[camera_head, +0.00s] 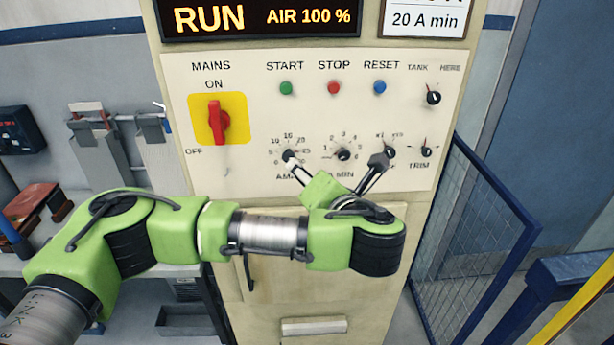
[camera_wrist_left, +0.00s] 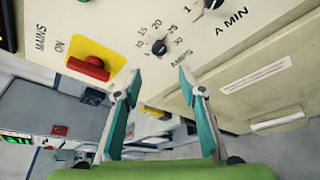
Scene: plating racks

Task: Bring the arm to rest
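My left arm comes in from the left across the front of the cream control cabinet (camera_head: 270,120). Its gripper (camera_head: 335,163) is open in front of the lower row of knobs, with the fingers spread and nothing between them. In the left wrist view the gripper (camera_wrist_left: 158,83) is also open and empty, with its tips below the AMPS knob (camera_wrist_left: 159,47). In the head view the left finger overlaps the AMPS knob (camera_head: 289,155); I cannot tell whether they touch. My right gripper is not in view.
The red mains switch (camera_head: 219,122) stands upright at ON. The display (camera_head: 262,17) reads RUN, AIR 100 %. Green, red and blue buttons sit above the knobs. A blue mesh gate (camera_head: 465,245) stands at right; a bench (camera_head: 60,260) is at left.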

